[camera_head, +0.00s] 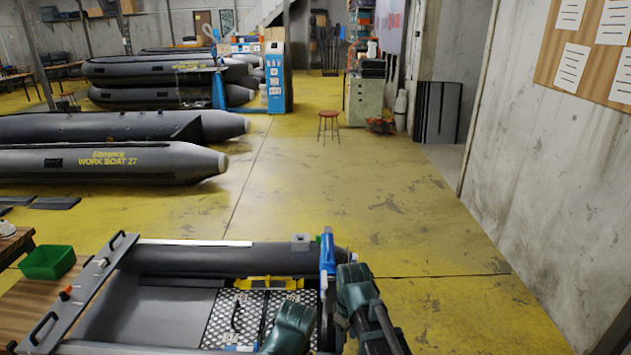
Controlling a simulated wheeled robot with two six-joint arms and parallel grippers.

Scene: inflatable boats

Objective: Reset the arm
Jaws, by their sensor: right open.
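My right arm (362,300), dark green and black, rises from the bottom edge right of centre. My right gripper (340,292) is beside the near boat's right end, close to an upright blue-and-grey part (327,255). It is open; its fingertips are hard to make out, and I cannot tell whether it touches the boat. Another dark green arm part of mine (290,328) shows at the bottom centre, over the boat's floor. I do not see my left gripper.
A grey inflatable boat (205,257) with a mesh floor panel lies in front. A green bin (47,262) stands on a wooden bench at left. More boats (110,163) lie behind. The yellow floor is open at centre right, up to a concrete wall (548,150).

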